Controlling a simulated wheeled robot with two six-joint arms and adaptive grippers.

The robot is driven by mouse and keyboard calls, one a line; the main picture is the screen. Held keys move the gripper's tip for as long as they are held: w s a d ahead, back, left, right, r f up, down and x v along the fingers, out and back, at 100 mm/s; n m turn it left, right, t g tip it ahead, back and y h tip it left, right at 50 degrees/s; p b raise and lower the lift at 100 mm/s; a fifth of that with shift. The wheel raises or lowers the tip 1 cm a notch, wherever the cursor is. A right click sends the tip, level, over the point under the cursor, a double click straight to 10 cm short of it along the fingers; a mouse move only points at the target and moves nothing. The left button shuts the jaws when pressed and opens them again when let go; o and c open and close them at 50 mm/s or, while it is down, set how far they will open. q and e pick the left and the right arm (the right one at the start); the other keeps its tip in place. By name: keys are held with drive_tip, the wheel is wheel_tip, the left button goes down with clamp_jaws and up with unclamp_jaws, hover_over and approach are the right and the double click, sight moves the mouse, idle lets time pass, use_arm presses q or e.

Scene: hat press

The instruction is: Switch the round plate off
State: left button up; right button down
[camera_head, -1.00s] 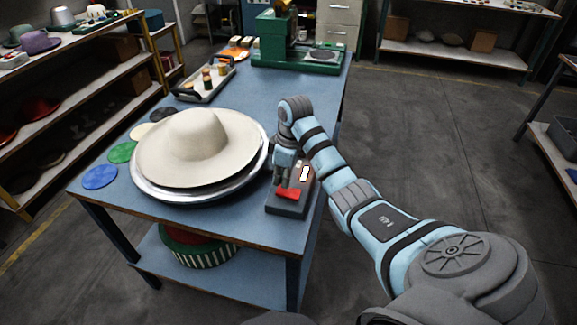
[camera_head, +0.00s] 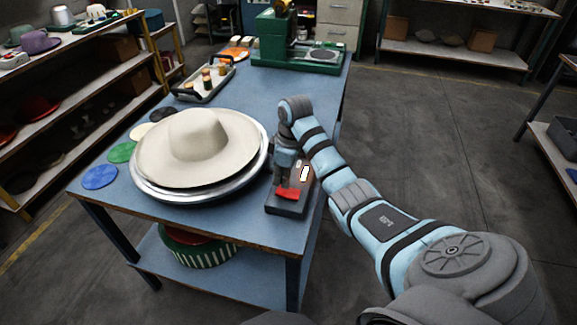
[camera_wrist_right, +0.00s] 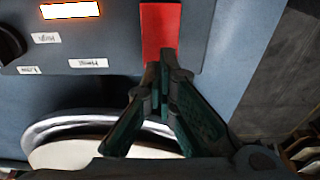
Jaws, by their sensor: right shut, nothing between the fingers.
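The round plate (camera_head: 150,192) is a metallic disc on the blue table, with a wide-brimmed cream hat (camera_head: 200,145) on it. Part of it shows at the lower left in the right wrist view (camera_wrist_right: 40,132). The grey control box (camera_head: 278,207) stands right of the plate. It bears a red switch (camera_head: 288,195), a lit window (camera_head: 305,173), a dark knob (camera_wrist_right: 10,42) and white labels. My right gripper (camera_wrist_right: 164,62) is shut and empty, its tips at the near end of the red switch (camera_wrist_right: 160,25); contact is unclear. My left gripper is not in view.
Blue, green, cream and dark discs (camera_head: 99,177) lie along the table's left side. A tray with small items (camera_head: 205,82) and a green machine (camera_head: 285,50) stand farther back. Shelves line the left. Open floor lies right of the table.

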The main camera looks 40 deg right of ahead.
sight(282, 189)
drive_tip(key=shift+f+b, duration=0.5)
drive_tip(key=shift+f, duration=0.6)
idle(0.4)
drive_tip(key=shift+s+a+r, duration=0.1)
wheel_tip(282, 189, up, 7)
drive_tip(key=p, duration=0.8)
